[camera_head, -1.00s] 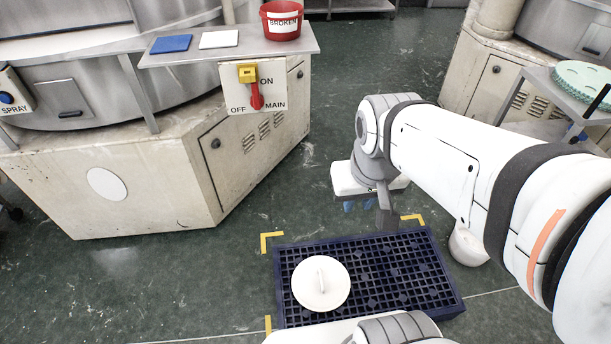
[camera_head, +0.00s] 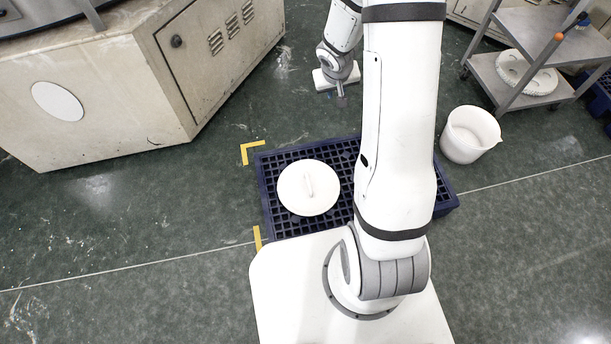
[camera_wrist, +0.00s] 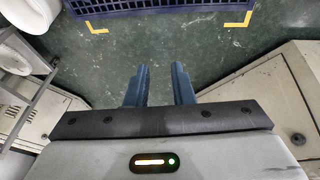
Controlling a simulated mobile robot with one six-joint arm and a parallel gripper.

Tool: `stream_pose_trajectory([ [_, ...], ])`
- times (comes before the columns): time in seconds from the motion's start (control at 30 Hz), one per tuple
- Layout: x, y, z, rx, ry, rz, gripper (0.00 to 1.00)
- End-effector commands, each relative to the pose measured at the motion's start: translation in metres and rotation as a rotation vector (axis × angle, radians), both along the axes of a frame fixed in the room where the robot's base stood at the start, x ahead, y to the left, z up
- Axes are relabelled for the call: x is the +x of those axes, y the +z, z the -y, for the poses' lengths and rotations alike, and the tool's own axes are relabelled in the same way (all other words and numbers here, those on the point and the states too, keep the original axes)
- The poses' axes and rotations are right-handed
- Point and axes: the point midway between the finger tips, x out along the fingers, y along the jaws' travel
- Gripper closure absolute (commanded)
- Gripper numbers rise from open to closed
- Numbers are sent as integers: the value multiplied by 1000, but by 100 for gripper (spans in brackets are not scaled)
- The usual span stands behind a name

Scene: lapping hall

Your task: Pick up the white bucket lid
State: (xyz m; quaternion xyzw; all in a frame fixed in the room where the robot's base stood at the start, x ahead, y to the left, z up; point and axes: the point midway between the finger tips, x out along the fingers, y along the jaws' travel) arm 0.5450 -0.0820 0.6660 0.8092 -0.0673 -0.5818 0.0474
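My gripper (camera_head: 340,90) is beyond the pallet's far edge, above the floor and apart from the lid. In the wrist view my gripper (camera_wrist: 159,76) shows two blue fingers spread apart with nothing between them. The lid is not in the wrist view; only an edge of the pallet (camera_wrist: 150,5) shows at the top.
A white bucket (camera_head: 470,135) stands on the floor right of the pallet. A metal shelf cart (camera_head: 487,72) holding a white ring-shaped part (camera_head: 527,74) is at the upper right. A beige machine cabinet (camera_head: 120,85) fills the upper left. Floor left of the pallet is clear.

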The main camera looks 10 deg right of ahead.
Motion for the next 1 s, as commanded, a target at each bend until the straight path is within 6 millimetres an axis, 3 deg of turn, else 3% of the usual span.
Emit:
stream_pose_trajectory([
  [0.03,6,-51,-1,23,12,-14,79],
  [0.17,14,-144,-8,102,44,-30,79],
  [0.3,8,-242,-23,216,71,-66,79],
  [0.4,-5,-302,-36,298,84,-99,79],
  [0.5,-19,-346,-47,369,90,-131,79],
  [0.63,-33,-378,-57,429,93,-159,79],
  [1.0,-35,-418,-70,456,95,-173,79],
])
